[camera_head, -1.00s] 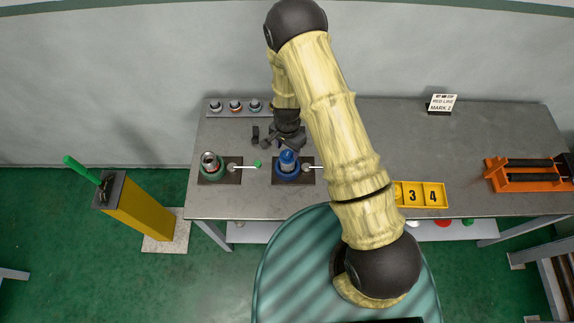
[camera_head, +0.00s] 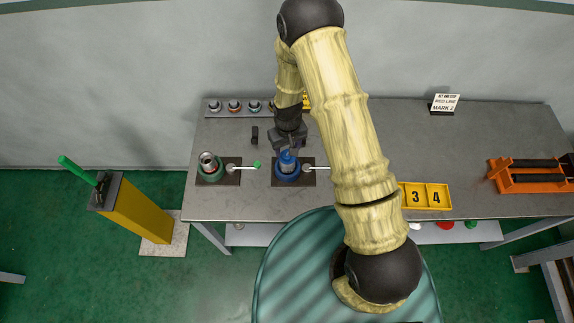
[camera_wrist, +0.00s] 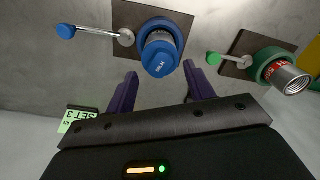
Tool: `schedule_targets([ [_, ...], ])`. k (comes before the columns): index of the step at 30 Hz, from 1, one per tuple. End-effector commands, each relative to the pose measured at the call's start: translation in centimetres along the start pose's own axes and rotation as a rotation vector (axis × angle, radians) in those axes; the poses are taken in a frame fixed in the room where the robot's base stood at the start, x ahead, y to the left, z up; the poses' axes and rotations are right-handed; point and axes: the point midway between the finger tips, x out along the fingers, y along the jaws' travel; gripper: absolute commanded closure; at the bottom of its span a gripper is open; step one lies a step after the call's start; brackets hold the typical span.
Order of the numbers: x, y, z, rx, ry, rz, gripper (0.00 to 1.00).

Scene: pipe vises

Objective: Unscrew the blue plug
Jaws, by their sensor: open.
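The blue plug (camera_head: 288,158) stands in the blue vise (camera_head: 286,173) on the table. In the wrist view the plug (camera_wrist: 160,57) is a round blue cap with lettering on its top, on a metal pipe end inside the blue vise ring (camera_wrist: 166,26). My gripper (camera_head: 287,146) is just behind the plug in the head view. In the wrist view its two purple fingers (camera_wrist: 160,88) are spread apart and empty, and the plug lies just beyond and between their tips. I cannot tell whether a finger touches it.
A green vise (camera_head: 212,173) with an open metal pipe (camera_head: 207,158) stands to the left. A rack with several plugs (camera_head: 235,107) is at the back left. A yellow numbered tray (camera_head: 425,196) and an orange stand (camera_head: 530,174) are to the right.

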Motion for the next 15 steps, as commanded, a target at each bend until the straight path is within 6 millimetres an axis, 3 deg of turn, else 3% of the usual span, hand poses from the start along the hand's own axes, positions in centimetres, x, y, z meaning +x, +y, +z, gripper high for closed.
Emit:
schedule_targets([
  [10,0.1,0.0,0.0,-0.047,0.000,0.000,0.47],
  [15,1.1,0.0,0.0,-0.045,0.000,0.000,0.47],
])
